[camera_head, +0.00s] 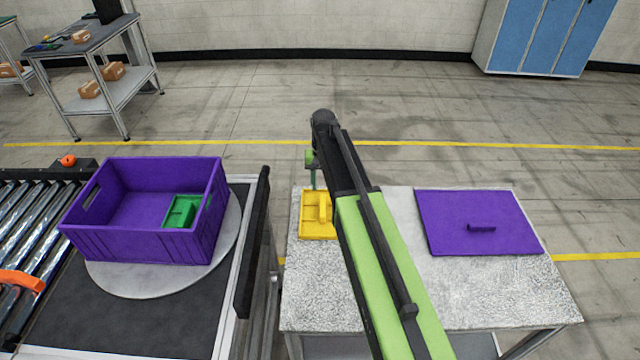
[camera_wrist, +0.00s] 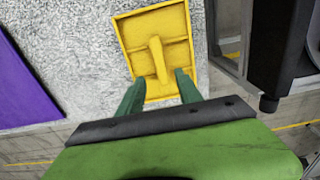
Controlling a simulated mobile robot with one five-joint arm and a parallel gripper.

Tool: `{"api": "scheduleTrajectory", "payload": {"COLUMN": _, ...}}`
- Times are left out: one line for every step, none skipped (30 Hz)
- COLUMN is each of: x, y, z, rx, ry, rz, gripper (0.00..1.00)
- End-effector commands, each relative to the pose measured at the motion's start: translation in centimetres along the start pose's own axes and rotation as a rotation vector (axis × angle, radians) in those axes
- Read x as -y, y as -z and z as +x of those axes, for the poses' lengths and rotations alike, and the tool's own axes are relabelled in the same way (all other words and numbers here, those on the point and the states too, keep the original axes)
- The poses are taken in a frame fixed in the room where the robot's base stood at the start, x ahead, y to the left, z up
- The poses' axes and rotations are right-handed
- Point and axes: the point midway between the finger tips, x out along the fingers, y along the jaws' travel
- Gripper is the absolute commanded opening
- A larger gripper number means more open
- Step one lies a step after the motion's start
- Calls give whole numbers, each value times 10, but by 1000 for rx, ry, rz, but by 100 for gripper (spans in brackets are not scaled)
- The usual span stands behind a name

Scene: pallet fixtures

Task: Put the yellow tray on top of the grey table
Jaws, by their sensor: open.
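The yellow tray (camera_head: 316,229) lies on the grey speckled table (camera_head: 305,285), at the table's back left, next to its left edge. In the wrist view the yellow tray (camera_wrist: 133,35) shows its divided inside and a raised handle (camera_wrist: 158,60) in the middle. The table top (camera_wrist: 85,50) shows beside it. My gripper (camera_head: 312,178) is over the tray's back side; in the wrist view my gripper (camera_wrist: 160,77) has its two green fingers apart, one on each side of the handle's lower end. It holds nothing. My arm hides the tray's right side in the head view.
A flat purple lid (camera_head: 475,215) with a small handle lies on the table's right side. A purple crate (camera_head: 140,238) with a green tray (camera_head: 181,212) inside stands on a round plate (camera_head: 120,283) at left. A dark upright panel (camera_head: 252,245) stands between them.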

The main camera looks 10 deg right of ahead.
Motion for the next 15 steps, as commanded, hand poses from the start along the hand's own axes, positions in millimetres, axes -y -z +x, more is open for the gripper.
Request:
{"api": "scheduleTrajectory", "payload": {"x": 0, "y": 0, "z": -11, "rx": 0, "ry": 0, "rz": 0, "gripper": 42}}
{"api": "scheduleTrajectory", "payload": {"x": 0, "y": 0, "z": -12, "rx": 0, "ry": 0, "rz": 0, "gripper": 42}}
{"api": "scheduleTrajectory", "payload": {"x": 0, "y": 0, "z": -12, "rx": 0, "ry": 0, "rz": 0, "gripper": 42}}
{"api": "scheduleTrajectory", "payload": {"x": 0, "y": 0, "z": -12, "rx": 0, "ry": 0, "rz": 0, "gripper": 42}}
{"api": "scheduleTrajectory", "payload": {"x": 0, "y": 0, "z": -11, "rx": 0, "ry": 0, "rz": 0, "gripper": 42}}
{"api": "scheduleTrajectory", "payload": {"x": -1, "y": -1, "z": -10, "rx": 0, "ry": 0, "rz": 0, "gripper": 42}}
{"api": "scheduleTrajectory", "payload": {"x": -1, "y": -4, "z": -10, "rx": 0, "ry": 0, "rz": -2, "gripper": 42}}
{"api": "scheduleTrajectory", "payload": {"x": -3, "y": -9, "z": -10, "rx": 0, "ry": 0, "rz": -5, "gripper": 42}}
{"api": "scheduleTrajectory", "payload": {"x": -6, "y": -20, "z": -10, "rx": 0, "ry": 0, "rz": -13, "gripper": 42}}
{"api": "scheduleTrajectory", "payload": {"x": -9, "y": -30, "z": -10, "rx": 0, "ry": 0, "rz": -23, "gripper": 42}}
{"api": "scheduleTrajectory", "payload": {"x": -13, "y": -43, "z": -10, "rx": 0, "ry": 0, "rz": -34, "gripper": 42}}
{"api": "scheduleTrajectory", "payload": {"x": -18, "y": -62, "z": -10, "rx": 0, "ry": 0, "rz": -52, "gripper": 42}}
{"api": "scheduleTrajectory", "payload": {"x": -22, "y": -77, "z": -10, "rx": 0, "ry": 0, "rz": -66, "gripper": 42}}
{"api": "scheduleTrajectory", "payload": {"x": -27, "y": -92, "z": -10, "rx": 0, "ry": 0, "rz": -82, "gripper": 42}}
{"api": "scheduleTrajectory", "payload": {"x": -32, "y": -111, "z": -10, "rx": 0, "ry": 0, "rz": -101, "gripper": 42}}
